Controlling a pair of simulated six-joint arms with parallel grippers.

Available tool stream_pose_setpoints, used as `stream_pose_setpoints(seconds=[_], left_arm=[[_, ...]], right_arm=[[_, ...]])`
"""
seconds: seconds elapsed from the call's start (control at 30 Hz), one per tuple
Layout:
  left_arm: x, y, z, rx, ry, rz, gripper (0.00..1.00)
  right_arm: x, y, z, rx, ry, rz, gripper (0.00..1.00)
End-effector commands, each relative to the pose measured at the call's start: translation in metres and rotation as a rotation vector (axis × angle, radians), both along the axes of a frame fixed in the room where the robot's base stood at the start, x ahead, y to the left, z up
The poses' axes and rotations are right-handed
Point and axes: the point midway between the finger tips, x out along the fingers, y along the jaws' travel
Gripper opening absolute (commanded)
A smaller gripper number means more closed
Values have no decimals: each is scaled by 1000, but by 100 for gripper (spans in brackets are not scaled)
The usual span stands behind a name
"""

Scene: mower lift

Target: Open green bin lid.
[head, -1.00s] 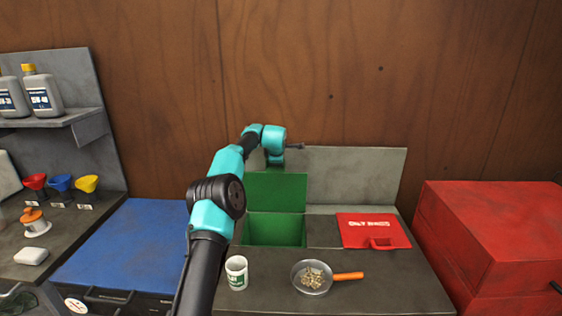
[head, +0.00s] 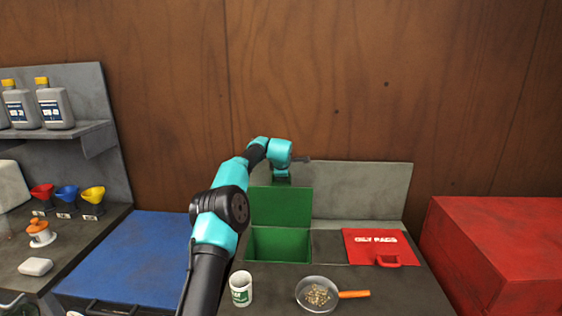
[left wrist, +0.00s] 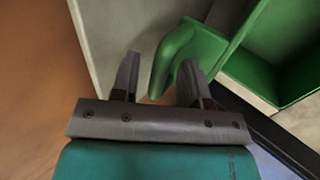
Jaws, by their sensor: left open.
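The green bin (head: 278,246) is set in the bench, and its inside shows. Its green lid (head: 281,206) stands upright at the back of the opening. My left arm reaches over from the left, its wrist above and behind the lid's top edge; the fingertips are hidden in the head view. In the left wrist view my left gripper (left wrist: 158,78) is open. A green handle (left wrist: 180,48) on the lid lies partly between its fingers, with the right finger overlapping it; contact cannot be told. My right gripper is in no view.
A red "oily rags" lid (head: 376,247) lies right of the bin. A white-green mug (head: 241,290) and a pan of small parts (head: 318,293) stand in front. A grey panel (head: 365,190) rises behind. A big red box (head: 495,250) stands at right.

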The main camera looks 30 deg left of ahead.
Motion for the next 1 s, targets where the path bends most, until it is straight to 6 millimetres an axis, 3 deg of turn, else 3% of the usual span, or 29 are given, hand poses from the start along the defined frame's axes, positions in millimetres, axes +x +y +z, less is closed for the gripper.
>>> stream_pose_setpoints(seconds=[1.0], left_arm=[[-88,-44,120,-1,-2,1,41]], right_arm=[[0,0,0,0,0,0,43]])
